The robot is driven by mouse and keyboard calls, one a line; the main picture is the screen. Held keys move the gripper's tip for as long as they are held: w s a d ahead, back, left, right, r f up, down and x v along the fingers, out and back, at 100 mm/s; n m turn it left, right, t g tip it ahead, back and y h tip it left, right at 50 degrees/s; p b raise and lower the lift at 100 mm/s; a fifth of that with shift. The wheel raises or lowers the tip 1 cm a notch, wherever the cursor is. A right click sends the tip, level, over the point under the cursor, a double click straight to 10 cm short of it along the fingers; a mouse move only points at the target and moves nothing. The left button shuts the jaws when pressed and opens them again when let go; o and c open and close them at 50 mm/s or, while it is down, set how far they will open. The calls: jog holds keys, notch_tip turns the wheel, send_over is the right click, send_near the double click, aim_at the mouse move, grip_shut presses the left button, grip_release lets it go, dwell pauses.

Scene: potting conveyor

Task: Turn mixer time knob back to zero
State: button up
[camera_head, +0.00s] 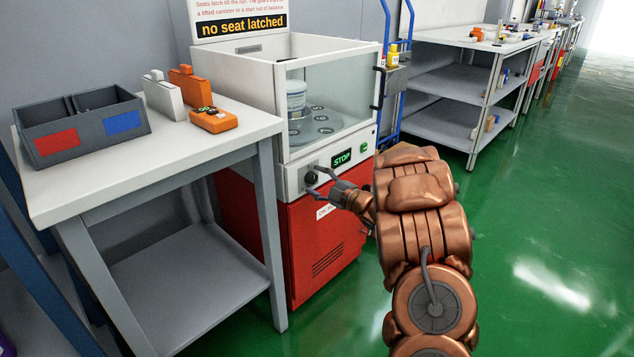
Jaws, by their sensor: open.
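The mixer (330,235) has a red lower body and a white upper part with a clear guard. The time knob (311,178) is a small dark round knob on its white front panel, left of the green-lit STOP display (342,158). My gripper (315,181) is open at the panel, with its two fingers apart above and below the knob. I cannot tell whether they touch it. The knob's pointer and scale are too small to read. A white canister (296,98) stands on the grey round plate inside the guard. The sign on top (243,23) reads "no seat latched".
A white table (105,168) at left holds a grey bin (40,122) with red and blue labels, a white case (160,94), an orange case (190,86) and an orange device (213,119). A blue hand truck (403,45) and shelving stand behind. Green floor at right is clear.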

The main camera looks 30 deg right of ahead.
jog(key=v, duration=1.1)
jog(key=shift+s, duration=0.4)
jog(key=shift+d, duration=0.15)
